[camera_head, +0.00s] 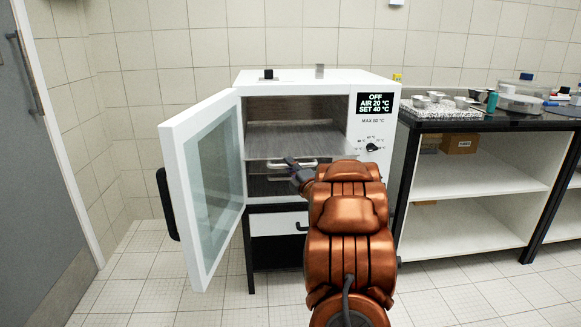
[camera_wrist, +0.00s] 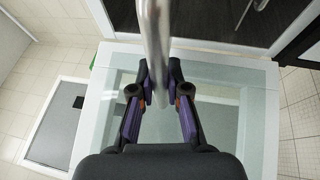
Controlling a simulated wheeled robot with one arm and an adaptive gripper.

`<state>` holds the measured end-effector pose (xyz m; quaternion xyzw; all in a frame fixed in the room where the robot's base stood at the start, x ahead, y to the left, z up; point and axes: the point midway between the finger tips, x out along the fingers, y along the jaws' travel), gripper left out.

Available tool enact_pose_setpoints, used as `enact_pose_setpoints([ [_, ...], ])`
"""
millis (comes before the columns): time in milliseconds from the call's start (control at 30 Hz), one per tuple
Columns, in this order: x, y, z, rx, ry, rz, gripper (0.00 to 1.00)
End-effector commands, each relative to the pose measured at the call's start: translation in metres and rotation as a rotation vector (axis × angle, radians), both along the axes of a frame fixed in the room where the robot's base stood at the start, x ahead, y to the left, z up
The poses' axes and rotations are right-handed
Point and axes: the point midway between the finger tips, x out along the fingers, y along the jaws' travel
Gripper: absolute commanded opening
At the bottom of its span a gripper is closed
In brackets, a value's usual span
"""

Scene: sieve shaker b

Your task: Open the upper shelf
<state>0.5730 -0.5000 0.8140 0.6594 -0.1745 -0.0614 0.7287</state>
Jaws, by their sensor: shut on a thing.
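The white oven (camera_head: 237,95) stands on a dark-framed stand with its glass door (camera_head: 207,180) swung wide open to the left. Inside, the upper shelf (camera_head: 290,140) is a flat grey metal plate, with a metal bar handle (camera_head: 310,164) at its front edge. My gripper (camera_head: 296,170) is at this handle, at the oven's opening. In the wrist view, the handle (camera_wrist: 155,45) runs between the two fingers of my gripper (camera_wrist: 159,88), which are shut on it. A darker lower shelf (camera_head: 270,185) is partly hidden behind my gripper and arm.
The open door, with its black handle (camera_head: 167,203), stands left of my arm. A white drawer (camera_head: 278,223) is under the oven. At right, a dark-topped bench (camera_head: 480,121) bears trays and containers above white shelves. A grey room door (camera_head: 30,150) is at far left.

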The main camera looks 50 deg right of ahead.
Motion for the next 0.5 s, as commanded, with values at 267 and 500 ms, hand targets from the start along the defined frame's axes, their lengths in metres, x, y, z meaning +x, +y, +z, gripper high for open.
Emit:
enact_pose_setpoints([
  [267, 0.0, -0.0003, 0.0, 0.0, 0.0, 0.0, 0.19],
  [500, -0.0001, -0.0006, 0.0001, 0.0, 0.0, -0.001, 0.41],
])
